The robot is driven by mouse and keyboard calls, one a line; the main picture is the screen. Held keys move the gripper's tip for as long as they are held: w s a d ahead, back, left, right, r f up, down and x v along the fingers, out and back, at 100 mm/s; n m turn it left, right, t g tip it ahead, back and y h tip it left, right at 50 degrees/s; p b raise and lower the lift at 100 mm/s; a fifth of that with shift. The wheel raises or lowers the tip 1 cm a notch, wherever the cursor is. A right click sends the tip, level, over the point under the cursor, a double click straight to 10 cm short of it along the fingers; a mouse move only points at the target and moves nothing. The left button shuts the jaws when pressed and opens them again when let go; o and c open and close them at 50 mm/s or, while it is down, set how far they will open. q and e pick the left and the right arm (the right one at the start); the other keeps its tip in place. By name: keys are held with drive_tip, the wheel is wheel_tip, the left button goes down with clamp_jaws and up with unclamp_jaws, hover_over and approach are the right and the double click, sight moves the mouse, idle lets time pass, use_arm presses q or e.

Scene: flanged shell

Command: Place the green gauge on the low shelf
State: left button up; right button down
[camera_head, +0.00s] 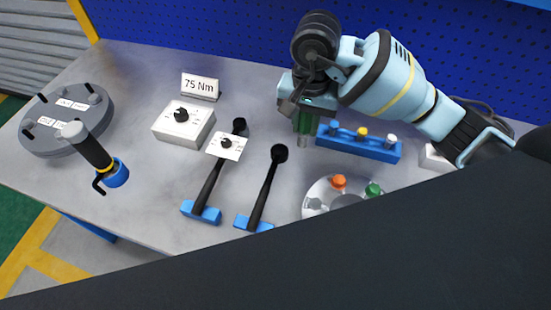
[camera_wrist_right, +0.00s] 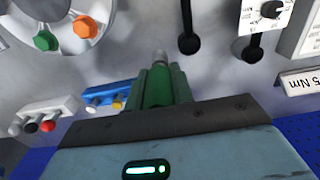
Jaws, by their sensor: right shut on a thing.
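The green gauge (camera_head: 302,122) is in my right gripper (camera_head: 306,112), upright above the grey table, with its grey tip pointing down. In the right wrist view, the green gauge (camera_wrist_right: 157,88) sits between the closed fingers of my right gripper (camera_wrist_right: 160,82), with its tip extending beyond them. A blue rack (camera_head: 372,149) with blue, yellow and white pegs stands just right of the gauge. I cannot make out which surface is the low shelf. My left gripper is not in view.
A round plate (camera_head: 318,192) with orange and green caps lies in front of the gripper. Two black-handled tools (camera_head: 260,197) lie left of it. A dial box (camera_head: 183,124), a 75 Nm sign (camera_head: 200,87) and a flanged disc (camera_head: 65,128) stand further left.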

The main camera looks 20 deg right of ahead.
drive_tip(key=shift+f, duration=4.9)
drive_tip(key=shift+f, duration=0.2)
drive_tip(key=c, duration=1.2)
unclamp_jaws()
drive_tip(key=shift+r, duration=0.1)
wheel_tip(320, 180, up, 11)
drive_tip(key=shift+f, duration=0.2)
drive_tip(key=shift+r, duration=0.8)
drive_tip(key=shift+o, duration=0.4)
